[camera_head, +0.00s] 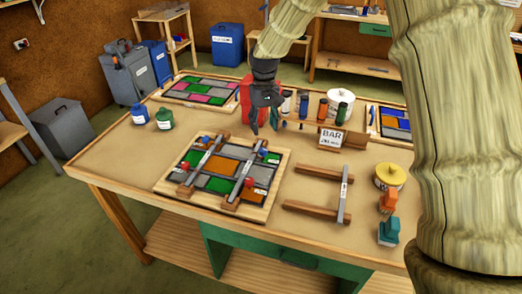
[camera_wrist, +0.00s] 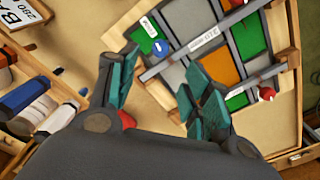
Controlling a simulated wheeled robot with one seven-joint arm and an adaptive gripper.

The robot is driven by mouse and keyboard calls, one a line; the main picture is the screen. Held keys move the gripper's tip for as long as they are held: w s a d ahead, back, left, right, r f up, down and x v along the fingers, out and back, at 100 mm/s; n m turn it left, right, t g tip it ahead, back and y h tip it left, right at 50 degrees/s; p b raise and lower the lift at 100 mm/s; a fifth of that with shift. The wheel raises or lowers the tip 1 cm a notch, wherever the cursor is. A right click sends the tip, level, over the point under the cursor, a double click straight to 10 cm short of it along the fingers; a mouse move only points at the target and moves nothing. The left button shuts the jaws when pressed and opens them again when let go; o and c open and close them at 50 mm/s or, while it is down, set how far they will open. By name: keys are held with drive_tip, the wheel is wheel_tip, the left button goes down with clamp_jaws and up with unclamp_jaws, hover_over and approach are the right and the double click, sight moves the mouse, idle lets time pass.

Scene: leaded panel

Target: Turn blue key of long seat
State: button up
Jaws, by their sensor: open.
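The leaded panel (camera_head: 222,174) of grey, green and orange panes lies on the table, with two label-bearing bars across it. A blue key (camera_wrist: 160,47) shows in the wrist view by the end of one labelled bar (camera_wrist: 205,42); a small blue spot beside the panel's far right bar (camera_head: 263,144) shows in the head view. Red keys also sit on the bars, one in the wrist view (camera_wrist: 266,93). My gripper (camera_head: 264,128) is above the table just beyond the panel's far edge, open and empty. In the wrist view its teal fingers (camera_wrist: 163,92) are apart, with the blue key beyond them. The small label lettering is hard to read.
Bottles (camera_head: 322,106) and a BAR sign (camera_head: 332,138) stand behind and right of the panel. A wooden frame with a bar (camera_head: 312,208) lies to the right. Blue (camera_head: 140,114) and green (camera_head: 165,118) pots stand left. The front left tabletop is bare.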

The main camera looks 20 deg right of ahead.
sight(264, 149)
drive_tip(key=shift+f+p, duration=1.45)
drive_tip(key=shift+f, duration=3.95)
drive_tip(key=shift+c, duration=0.2)
drive_tip(key=c, duration=1)
